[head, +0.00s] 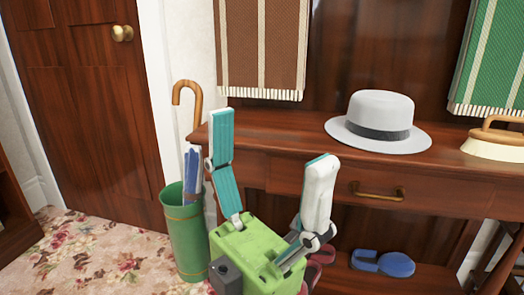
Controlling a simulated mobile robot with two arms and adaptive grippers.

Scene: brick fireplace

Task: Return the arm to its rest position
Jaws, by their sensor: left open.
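My left gripper (270,137) is raised in the lower middle of the head view, with its green body low in the picture and its two teal-and-white fingers pointing up. The fingers are spread wide apart, with nothing between them. It shows in front of the wooden hall table (452,185) and hides part of the drawer front and the lower shelf. Whether it touches the table cannot be told. My right gripper is not in view.
A green umbrella stand (187,240) with a cane (185,93) and a blue umbrella (191,170) stands just left of the gripper. A grey hat (379,122) and a wooden-handled brush (497,140) lie on the tabletop. Blue slippers (382,263) rest below. Floral carpet (90,255) is clear at left.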

